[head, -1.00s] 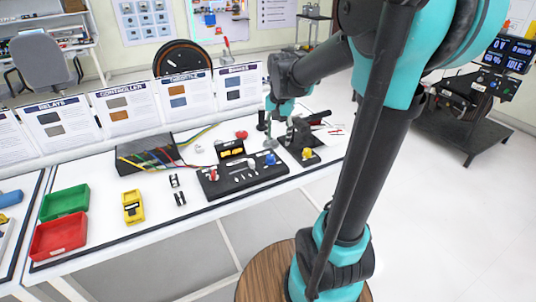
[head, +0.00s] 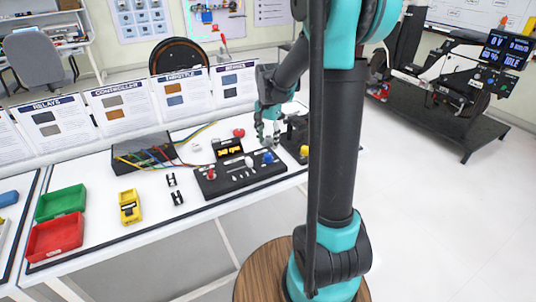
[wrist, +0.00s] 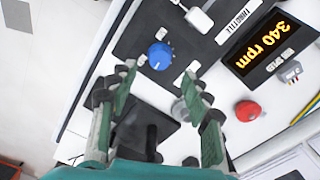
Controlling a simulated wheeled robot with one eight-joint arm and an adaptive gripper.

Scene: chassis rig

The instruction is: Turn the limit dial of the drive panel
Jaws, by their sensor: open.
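The drive panel (head: 238,183) is a black board on the white bench, with a red knob, a white throttle slider and a blue dial (head: 268,157) at its right end. I take the blue dial for the limit dial; its own label is not legible. In the wrist view the blue dial (wrist: 160,55) stands ahead of my gripper (wrist: 160,87), between the lines of the two fingers but beyond their tips. My gripper (head: 267,142) is open and empty, above the bench just behind the dial in the head view. It is not touching the dial.
A small display (wrist: 266,42) reads 340 rpm. A red mushroom-shaped button (wrist: 248,111) and a grey connector lie nearby. A black pedal-like unit (head: 296,139) stands right of the panel.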

